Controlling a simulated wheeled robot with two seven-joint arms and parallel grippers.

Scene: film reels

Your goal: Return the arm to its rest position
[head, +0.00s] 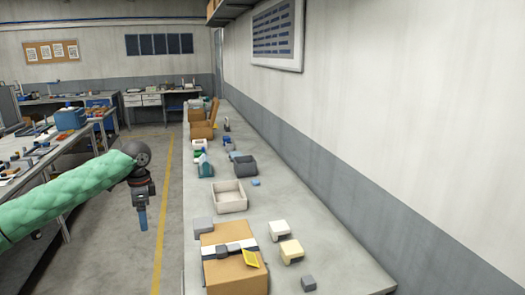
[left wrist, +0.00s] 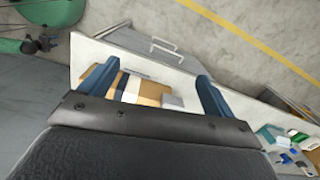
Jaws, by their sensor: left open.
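My left arm, in a green padded sleeve, comes in from the left of the head view. Its left gripper (head: 142,215) hangs pointing down over the floor, left of the long workbench (head: 205,284) and apart from it. In the left wrist view the two blue fingers of the left gripper (left wrist: 156,88) stand wide apart with nothing between them. Beyond them, the bench with a cardboard box shows. My right gripper is not in either view.
On the bench are a cardboard box (head: 221,272) with a striped top, a pale open tray (head: 229,208), a dark grey bin (head: 245,166), and small cream and grey blocks. Another cluttered table (head: 40,158) stands at the left. A yellow line (head: 163,200) crosses the clear floor.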

